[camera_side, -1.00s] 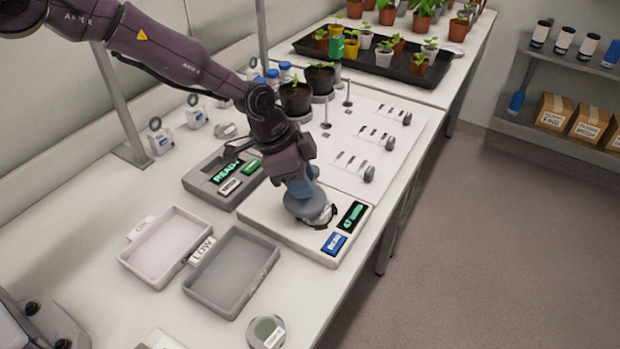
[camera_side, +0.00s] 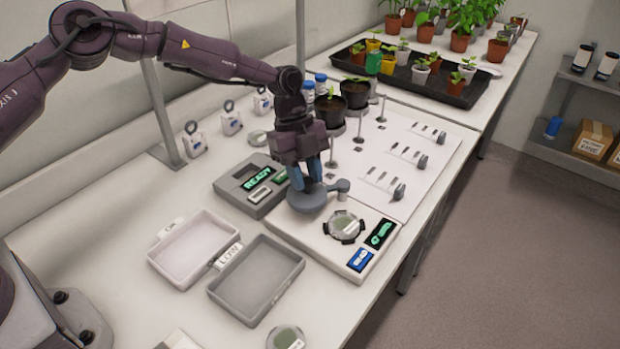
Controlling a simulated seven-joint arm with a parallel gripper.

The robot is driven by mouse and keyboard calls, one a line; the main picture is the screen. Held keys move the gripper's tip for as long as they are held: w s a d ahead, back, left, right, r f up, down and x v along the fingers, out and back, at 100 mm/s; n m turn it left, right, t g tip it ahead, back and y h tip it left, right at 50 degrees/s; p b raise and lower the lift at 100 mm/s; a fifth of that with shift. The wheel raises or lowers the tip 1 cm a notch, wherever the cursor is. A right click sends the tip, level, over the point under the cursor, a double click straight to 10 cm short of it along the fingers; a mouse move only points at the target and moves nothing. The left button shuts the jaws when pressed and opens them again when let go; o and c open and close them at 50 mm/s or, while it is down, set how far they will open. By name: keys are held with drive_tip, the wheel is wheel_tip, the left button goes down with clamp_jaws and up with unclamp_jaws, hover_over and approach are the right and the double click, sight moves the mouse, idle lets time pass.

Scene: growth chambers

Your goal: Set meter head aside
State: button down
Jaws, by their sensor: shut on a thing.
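My gripper (camera_side: 309,184) points down with its blue fingers shut on the meter head (camera_side: 306,203), a grey disc with a short side arm ending in a knob. The head is over the left part of the white meter base (camera_side: 294,236). I cannot tell whether it touches the base or hangs just above it. The round sample holder (camera_side: 345,226) on the base is uncovered, with a dark clamp ring and a greenish disc inside. The base also has a green display (camera_side: 380,234) and a blue button (camera_side: 360,260).
A grey device reading READY (camera_side: 250,183) stands left of the base. A pale tray (camera_side: 194,249) and a grey LOW tray (camera_side: 257,280) are empty in front. Potted plants (camera_side: 355,93) and thin posts (camera_side: 360,128) stand behind. A lidded dish (camera_side: 286,337) lies at the front.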

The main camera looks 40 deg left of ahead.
drive_tip(key=shift+w+a+m+g, duration=0.35)
drive_tip(key=shift+a+m, duration=0.1)
drive_tip(key=shift+m, duration=0.35)
drive_tip(key=c, duration=0.9)
unclamp_jaws()
drive_tip(key=shift+o, duration=0.2)
drive_tip(key=v, duration=1.3)
drive_tip(key=shift+d, duration=0.15)
drive_tip(key=shift+r, duration=0.1)
